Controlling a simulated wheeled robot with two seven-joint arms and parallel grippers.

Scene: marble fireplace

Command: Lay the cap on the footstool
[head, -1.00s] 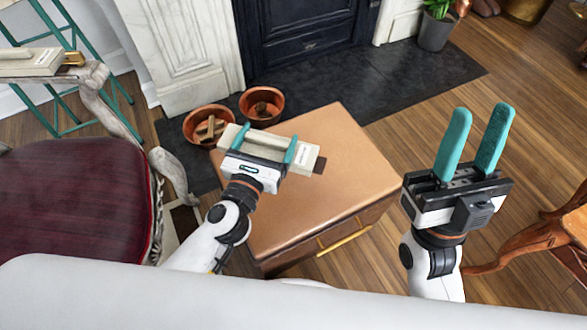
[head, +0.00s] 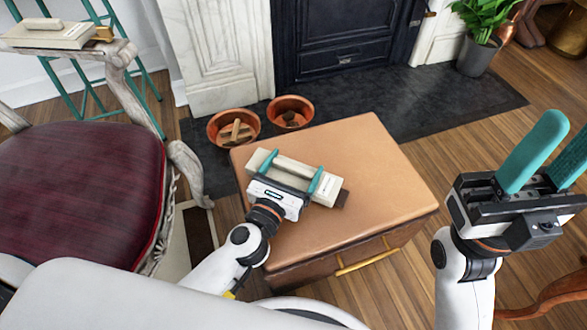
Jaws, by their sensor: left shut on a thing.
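No cap is recognisable in the head view. My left gripper (head: 290,175) is shut on a cream, box-like thing (head: 328,190) with small dark print and a brown patch at its right end. It is over a low brown chest with a smooth tan top (head: 375,170) and a brass drawer handle, which may be the footstool. I cannot tell whether the held thing touches the top. My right gripper (head: 552,150) is open and empty at the right, with its far finger cut off by the picture edge.
A maroon-seated chair (head: 80,190) stands at left, with a similar cream thing (head: 50,37) near its arm. Two terracotta pots (head: 233,126) (head: 291,112) sit behind the chest on the dark hearth. A potted plant (head: 478,52) is at back right. The chest's right top is clear.

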